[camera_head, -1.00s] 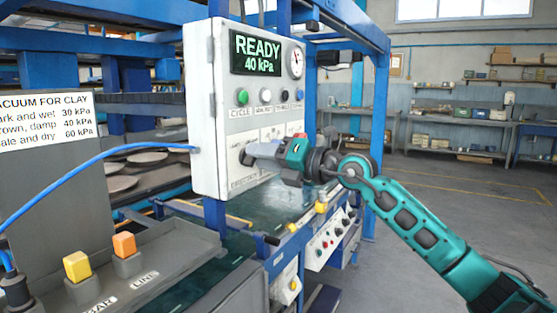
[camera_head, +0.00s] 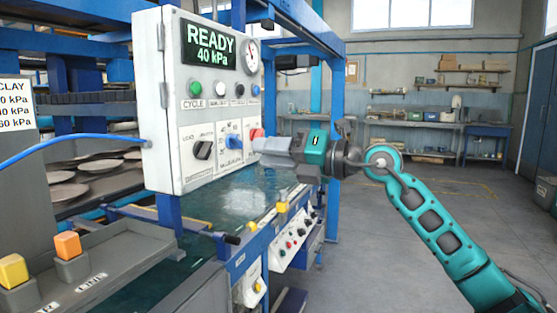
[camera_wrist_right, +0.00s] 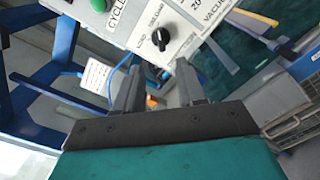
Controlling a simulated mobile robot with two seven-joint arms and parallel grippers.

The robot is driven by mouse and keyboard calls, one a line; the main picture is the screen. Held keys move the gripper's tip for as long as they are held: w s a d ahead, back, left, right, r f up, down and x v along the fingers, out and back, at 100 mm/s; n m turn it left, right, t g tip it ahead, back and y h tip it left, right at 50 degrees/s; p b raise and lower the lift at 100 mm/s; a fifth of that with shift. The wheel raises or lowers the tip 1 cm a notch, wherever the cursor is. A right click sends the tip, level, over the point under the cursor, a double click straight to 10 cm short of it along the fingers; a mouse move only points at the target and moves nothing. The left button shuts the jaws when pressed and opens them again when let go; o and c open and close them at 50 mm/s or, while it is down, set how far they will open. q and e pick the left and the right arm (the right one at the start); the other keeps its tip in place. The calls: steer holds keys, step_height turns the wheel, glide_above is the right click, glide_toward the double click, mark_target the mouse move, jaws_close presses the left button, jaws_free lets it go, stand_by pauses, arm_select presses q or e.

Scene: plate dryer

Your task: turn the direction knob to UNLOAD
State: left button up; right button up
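The direction knob (camera_head: 203,150) is black and sits at the lower left of the white control panel (camera_head: 165,100), with LOAD lettering beside it. It also shows in the right wrist view (camera_wrist_right: 161,38), beyond the fingers. I cannot tell exactly which label it points to. My right gripper (camera_head: 262,146) is at the panel's right edge, right of the knob and apart from it. In the right wrist view its two fingers (camera_wrist_right: 158,88) are spread with nothing between them. My left gripper is not in view.
A blue knob (camera_head: 234,141) and a red knob (camera_head: 256,134) sit between the direction knob and my gripper. A display (camera_head: 208,47) reads READY 40 kPa. A row of buttons includes a green one (camera_head: 195,88). A blue hose (camera_head: 75,140) meets the panel's left side.

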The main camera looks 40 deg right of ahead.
steer(key=shift+s+d, duration=0.25)
steer(key=shift+s, duration=0.4)
